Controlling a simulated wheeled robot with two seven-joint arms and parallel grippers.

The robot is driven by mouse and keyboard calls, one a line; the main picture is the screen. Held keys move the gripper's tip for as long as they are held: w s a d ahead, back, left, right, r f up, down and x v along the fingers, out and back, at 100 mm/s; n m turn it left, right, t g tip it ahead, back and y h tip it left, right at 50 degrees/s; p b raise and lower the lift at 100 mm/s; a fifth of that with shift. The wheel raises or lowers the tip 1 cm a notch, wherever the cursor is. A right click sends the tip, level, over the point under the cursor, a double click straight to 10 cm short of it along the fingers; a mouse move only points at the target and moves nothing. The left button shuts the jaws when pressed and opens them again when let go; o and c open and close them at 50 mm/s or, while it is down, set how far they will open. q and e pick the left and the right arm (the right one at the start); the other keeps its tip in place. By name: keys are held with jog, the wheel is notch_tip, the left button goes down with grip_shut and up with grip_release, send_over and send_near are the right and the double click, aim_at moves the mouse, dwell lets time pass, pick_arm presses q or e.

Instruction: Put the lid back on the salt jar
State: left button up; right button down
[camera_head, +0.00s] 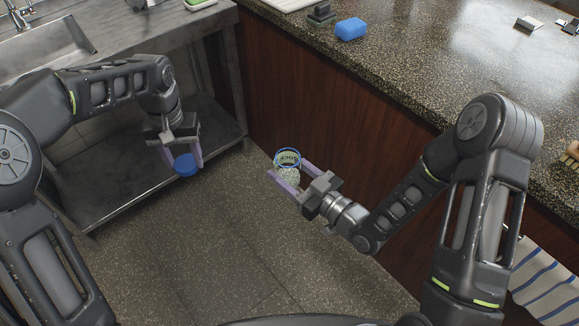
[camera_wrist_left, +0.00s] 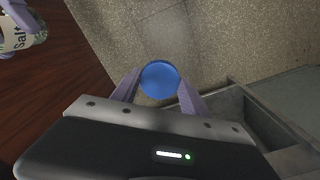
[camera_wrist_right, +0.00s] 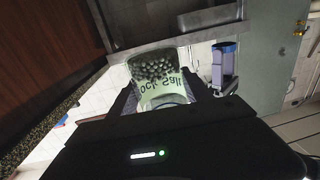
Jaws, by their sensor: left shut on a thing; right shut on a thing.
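The blue round lid (camera_head: 185,166) is held between the fingers of my left gripper (camera_head: 184,163), which is shut on it. It fills the gap between the fingertips in the left wrist view (camera_wrist_left: 160,80). The clear salt jar (camera_head: 288,172), with a pale label and a blue rim, is in my right gripper (camera_head: 286,182), which is shut around its body. The right wrist view shows the jar (camera_wrist_right: 158,78) with "Rock Salt" lettering and grains inside. Jar and lid are apart, the lid to the left of the jar in the head view. The jar's exact tilt is unclear.
A dark speckled counter (camera_head: 420,60) with wooden front stands behind and to the right. A blue block (camera_head: 350,28) lies on it. A steel sink bench with lower shelf (camera_head: 120,165) is at left. A striped towel (camera_head: 545,280) hangs at right. Open floor lies below both grippers.

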pick_arm(q)
jog(key=w+d+r+m, duration=0.15)
jog(key=d+r, duration=0.45)
jog(key=d, duration=0.6)
jog(key=m, duration=0.3)
send_near(288, 146)
jog(key=s, duration=0.2)
jog(key=shift+s+a+f+n, duration=0.1)
jog(key=shift+s+n, duration=0.05)
jog(key=shift+n, duration=0.1)
jog(key=shift+f, duration=0.1)
jog(key=shift+f, duration=1.95)
jog(key=shift+s+f, duration=0.1)
jog(key=shift+f, duration=0.75)
jog(key=shift+f, duration=0.6)
